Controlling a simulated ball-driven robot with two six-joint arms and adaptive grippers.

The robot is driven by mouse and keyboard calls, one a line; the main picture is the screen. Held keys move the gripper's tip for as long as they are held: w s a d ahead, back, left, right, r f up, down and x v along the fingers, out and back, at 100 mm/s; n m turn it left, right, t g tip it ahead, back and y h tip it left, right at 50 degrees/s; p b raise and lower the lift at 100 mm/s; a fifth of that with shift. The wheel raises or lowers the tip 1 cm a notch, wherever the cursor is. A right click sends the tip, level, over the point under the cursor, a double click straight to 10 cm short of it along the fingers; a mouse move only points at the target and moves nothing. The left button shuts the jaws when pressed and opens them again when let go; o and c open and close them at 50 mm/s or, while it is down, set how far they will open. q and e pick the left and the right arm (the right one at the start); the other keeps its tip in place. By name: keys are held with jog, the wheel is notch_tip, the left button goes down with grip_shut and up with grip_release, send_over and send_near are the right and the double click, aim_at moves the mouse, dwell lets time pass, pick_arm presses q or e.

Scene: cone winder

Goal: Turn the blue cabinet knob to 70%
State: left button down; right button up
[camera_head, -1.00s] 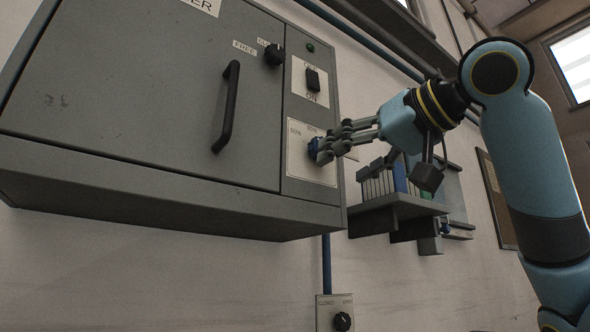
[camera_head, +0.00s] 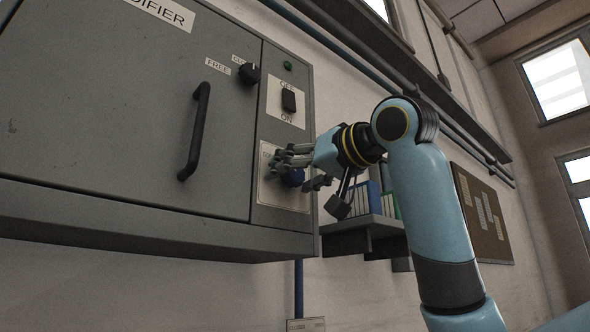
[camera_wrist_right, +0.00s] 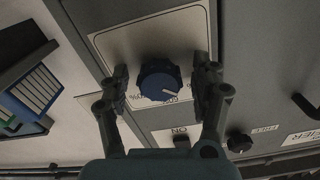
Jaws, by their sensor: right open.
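The blue knob (camera_head: 293,178) sits on a pale scale plate (camera_head: 270,193) at the lower right of the grey cabinet (camera_head: 110,110), partly hidden by my right gripper in the head view. My right gripper (camera_head: 285,165) is open at the plate. In the right wrist view the knob (camera_wrist_right: 159,80) lies between the two spread fingers (camera_wrist_right: 160,95), with a gap on each side. My left gripper is not in view.
Above the plate are an OFF/ON switch (camera_head: 289,100), a black knob (camera_head: 249,73) and a green lamp (camera_head: 288,65). A black door handle (camera_head: 195,130) stands out to the left. A shelf with binders (camera_head: 375,200) is close on the right.

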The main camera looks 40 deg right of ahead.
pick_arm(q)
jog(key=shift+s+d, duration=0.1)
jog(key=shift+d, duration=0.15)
pick_arm(e)
jog(key=shift+c, duration=1)
jog(key=c, duration=1)
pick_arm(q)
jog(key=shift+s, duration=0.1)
